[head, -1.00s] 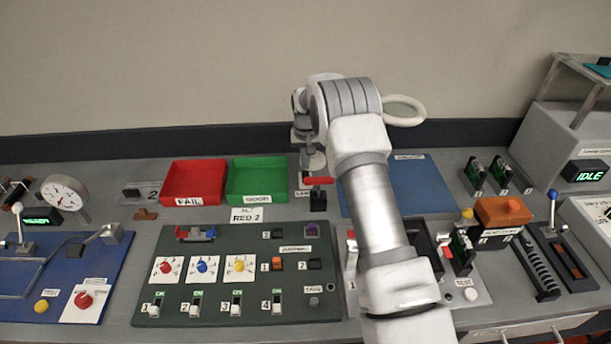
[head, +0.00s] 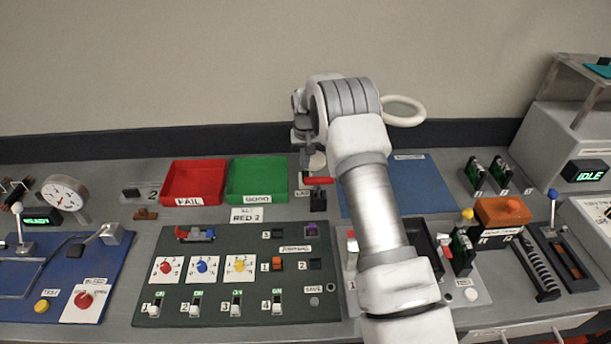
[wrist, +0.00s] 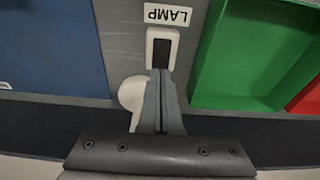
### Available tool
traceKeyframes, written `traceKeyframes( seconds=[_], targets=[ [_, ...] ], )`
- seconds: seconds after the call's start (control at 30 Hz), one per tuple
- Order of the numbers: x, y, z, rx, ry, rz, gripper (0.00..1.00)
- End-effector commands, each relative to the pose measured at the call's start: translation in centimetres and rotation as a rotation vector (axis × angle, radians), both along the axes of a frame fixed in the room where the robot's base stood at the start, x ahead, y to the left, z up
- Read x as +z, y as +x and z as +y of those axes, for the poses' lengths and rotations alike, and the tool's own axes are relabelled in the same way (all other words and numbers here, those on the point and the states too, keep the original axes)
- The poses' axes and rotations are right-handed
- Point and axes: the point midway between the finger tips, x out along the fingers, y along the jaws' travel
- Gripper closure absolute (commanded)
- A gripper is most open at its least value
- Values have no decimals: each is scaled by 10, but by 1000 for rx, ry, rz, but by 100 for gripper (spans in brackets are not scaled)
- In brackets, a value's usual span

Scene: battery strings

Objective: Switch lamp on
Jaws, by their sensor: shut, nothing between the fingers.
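The lamp switch (wrist: 161,38) has a white frame and a dark rocker, and lies below the upside-down LAMP label (wrist: 167,14) in the wrist view. My gripper (wrist: 160,74) is shut and empty. Its fingertips overlap the near end of the switch in the picture; I cannot tell whether they touch it. A round white base (wrist: 131,92) lies beside the fingers. In the head view, a white ring-shaped lamp head (head: 421,106) shows right of my arm. I cannot tell whether it is lit. The switch is not clear in the head view.
The green GOOD tray (head: 257,196) and red FAIL tray (head: 193,198) stand left of my arm. A blue mat (head: 413,171) lies to its right. A red-handled device (head: 318,181) stands in front of the gripper area, and a dark wall strip (head: 130,140) runs behind.

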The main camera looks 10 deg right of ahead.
Motion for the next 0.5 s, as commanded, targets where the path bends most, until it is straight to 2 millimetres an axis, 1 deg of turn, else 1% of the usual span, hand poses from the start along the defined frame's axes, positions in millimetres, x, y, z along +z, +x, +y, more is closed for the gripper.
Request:
traceKeyframes(
  seconds=[0.5],
  targets=[
    [-7, 0, 0, 0, 0, 0, 100]
  ],
)
